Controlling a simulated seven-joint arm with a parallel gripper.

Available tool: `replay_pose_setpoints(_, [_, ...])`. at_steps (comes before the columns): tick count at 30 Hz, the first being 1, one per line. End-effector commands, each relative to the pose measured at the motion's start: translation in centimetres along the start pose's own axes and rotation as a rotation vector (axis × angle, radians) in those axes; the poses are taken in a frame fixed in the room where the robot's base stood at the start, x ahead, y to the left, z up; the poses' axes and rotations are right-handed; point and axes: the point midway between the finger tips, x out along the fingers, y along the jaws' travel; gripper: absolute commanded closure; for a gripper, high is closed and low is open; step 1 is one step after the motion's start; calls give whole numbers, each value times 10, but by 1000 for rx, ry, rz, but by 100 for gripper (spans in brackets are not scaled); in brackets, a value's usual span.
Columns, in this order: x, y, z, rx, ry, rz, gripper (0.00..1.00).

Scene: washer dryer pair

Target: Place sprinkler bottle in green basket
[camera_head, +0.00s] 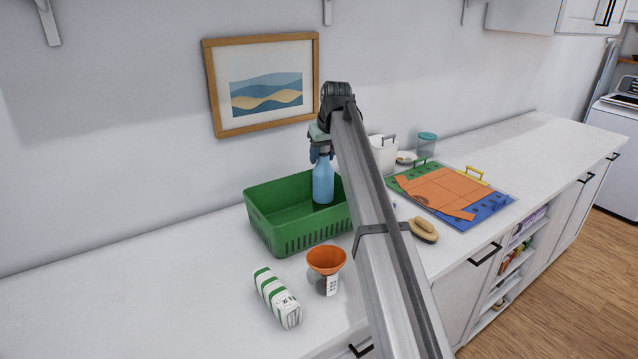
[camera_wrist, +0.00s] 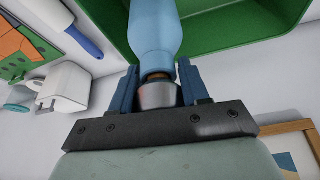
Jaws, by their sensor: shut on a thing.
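The blue sprinkler bottle (camera_head: 323,182) hangs upright below my gripper (camera_head: 320,150). It overlaps the right part of the green basket (camera_head: 300,239) in the head view, and its lower end appears within the basket's opening. In the wrist view my gripper (camera_wrist: 158,92) is shut on the bottle's neck, with one blue finger on each side. The bottle (camera_wrist: 153,35) extends toward the green basket (camera_wrist: 215,42), whose inside lies behind it. Whether the bottle touches the basket floor cannot be told. My arm covers the basket's right edge in the head view.
A brush (camera_head: 424,230), a colored board (camera_head: 450,195) and a white container (camera_head: 384,153) lie to the right. The left counter is clear.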

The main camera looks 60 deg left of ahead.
Motion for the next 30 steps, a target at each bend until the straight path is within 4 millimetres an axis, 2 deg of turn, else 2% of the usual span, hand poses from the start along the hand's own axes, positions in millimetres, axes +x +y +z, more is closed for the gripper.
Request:
replay_pose_setpoints(3, [17, 0, 8, 0, 1, 0, 100])
replay_pose_setpoints(11, [35, 0, 15, 1, 0, 0, 100])
replay_pose_setpoints(17, [57, 0, 24, 1, 0, 0, 100])
replay_pose_setpoints(29, [61, 0, 26, 1, 1, 1, 100])
replay_pose_setpoints(30, [62, 0, 26, 1, 1, 1, 54])
